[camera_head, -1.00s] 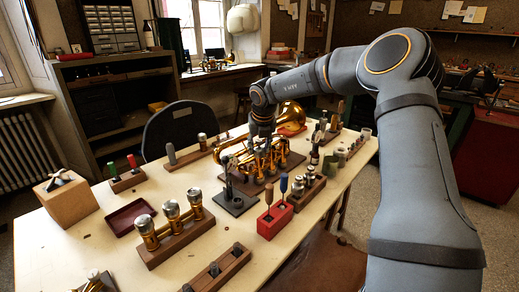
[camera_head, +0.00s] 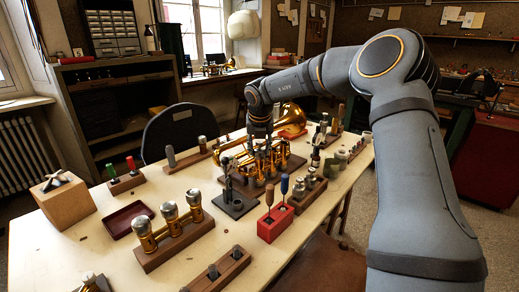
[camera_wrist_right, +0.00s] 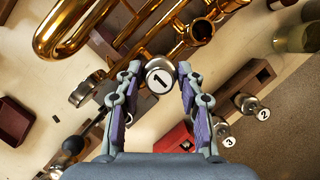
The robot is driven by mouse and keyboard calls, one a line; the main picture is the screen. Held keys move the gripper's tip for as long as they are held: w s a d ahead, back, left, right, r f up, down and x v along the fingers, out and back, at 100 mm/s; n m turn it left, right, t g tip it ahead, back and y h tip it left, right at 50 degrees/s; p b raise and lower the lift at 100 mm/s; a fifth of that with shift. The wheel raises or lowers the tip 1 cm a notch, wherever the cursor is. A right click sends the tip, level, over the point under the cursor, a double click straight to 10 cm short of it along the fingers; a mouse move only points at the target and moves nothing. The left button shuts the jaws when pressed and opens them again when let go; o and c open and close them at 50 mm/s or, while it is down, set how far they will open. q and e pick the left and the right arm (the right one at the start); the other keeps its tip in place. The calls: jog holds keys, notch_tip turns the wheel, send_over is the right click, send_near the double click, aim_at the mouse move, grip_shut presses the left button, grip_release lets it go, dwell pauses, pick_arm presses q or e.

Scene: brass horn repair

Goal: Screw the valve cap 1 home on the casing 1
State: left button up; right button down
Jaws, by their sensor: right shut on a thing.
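My right gripper (camera_wrist_right: 158,82) is shut on valve cap 1 (camera_wrist_right: 159,80), a round silvery cap with a white top marked "1", held between both fingertips in the wrist view. In the head view the gripper (camera_head: 260,138) points down over the brass horn (camera_head: 292,125), among its upright valve casings (camera_head: 270,160). The horn rests on a dark wooden stand. Casing 1 is hidden behind the cap and fingers, so I cannot tell how far the cap sits on it. My left gripper is out of view.
Near the horn are a red block with screwdrivers (camera_head: 276,227) and a dark stand (camera_head: 235,205). A casing rack (camera_head: 175,245) and dark red tray (camera_head: 128,217) lie left. Bare tabletop shows at front left.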

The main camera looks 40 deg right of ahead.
jog(key=c, duration=0.7)
grip_release()
jog(key=shift+c, duration=0.2)
